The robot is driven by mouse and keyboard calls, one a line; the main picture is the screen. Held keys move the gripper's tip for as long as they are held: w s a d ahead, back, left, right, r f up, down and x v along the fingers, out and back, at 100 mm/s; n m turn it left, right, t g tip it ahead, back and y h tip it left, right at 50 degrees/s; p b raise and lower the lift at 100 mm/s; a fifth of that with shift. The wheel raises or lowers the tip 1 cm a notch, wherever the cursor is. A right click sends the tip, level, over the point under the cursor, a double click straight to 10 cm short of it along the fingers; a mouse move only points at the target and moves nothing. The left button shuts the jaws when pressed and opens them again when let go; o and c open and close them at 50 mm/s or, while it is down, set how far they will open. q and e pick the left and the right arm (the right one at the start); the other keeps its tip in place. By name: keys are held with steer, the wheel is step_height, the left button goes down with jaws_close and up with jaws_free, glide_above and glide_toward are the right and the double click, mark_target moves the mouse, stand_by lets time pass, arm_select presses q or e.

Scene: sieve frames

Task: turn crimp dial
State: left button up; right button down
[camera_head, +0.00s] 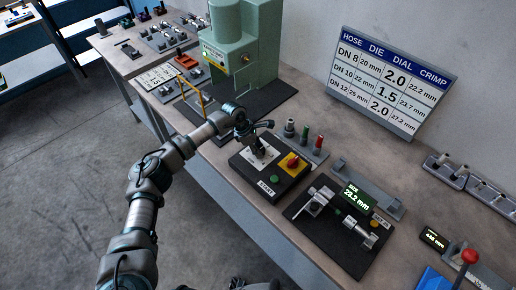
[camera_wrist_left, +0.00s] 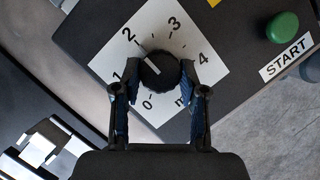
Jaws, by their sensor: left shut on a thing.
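The crimp dial (camera_wrist_left: 160,70) is a round black knob with a white pointer line, on a white scale plate (camera_wrist_left: 190,90) numbered 0 to 4. In the left wrist view the line points up and left, roughly between 1 and 2. My left gripper (camera_wrist_left: 158,78) is shut on the dial, one finger on each side. In the head view my left gripper (camera_head: 256,140) is over the black control box (camera_head: 290,187) and hides most of the dial.
The box has a green START button (camera_head: 274,179) and a red knob on yellow (camera_head: 292,161). A settings chart (camera_head: 390,80) stands behind. A gauge with a green display (camera_head: 356,197) is at right, a green press (camera_head: 238,50) at back left. Coloured-top pieces (camera_head: 304,134) stand close behind the box.

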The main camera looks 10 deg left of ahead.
arm_select(q)
steer(key=shift+d+r+n, duration=0.1)
steer(key=shift+n, duration=0.3)
steer(key=n+t, duration=0.1)
steer(key=n, duration=0.1)
steer(key=n+t+p, duration=0.1)
steer(key=n, duration=0.1)
steer(key=shift+d+r+n+y, duration=0.1)
steer(key=shift+n+y, duration=0.3)
steer(key=n+t+y, duration=0.1)
steer(key=n, duration=0.3)
steer(key=shift+d, duration=0.1)
steer(key=shift+n+y, duration=0.5)
steer(key=shift+n, duration=0.4)
steer(key=shift+r+n+t+b, duration=0.15)
steer(key=shift+n+t+b, duration=0.15)
steer(key=o, duration=0.9)
steer(key=shift+o, duration=1.2)
steer(key=shift+w, duration=0.1)
steer(key=shift+f, duration=0.25)
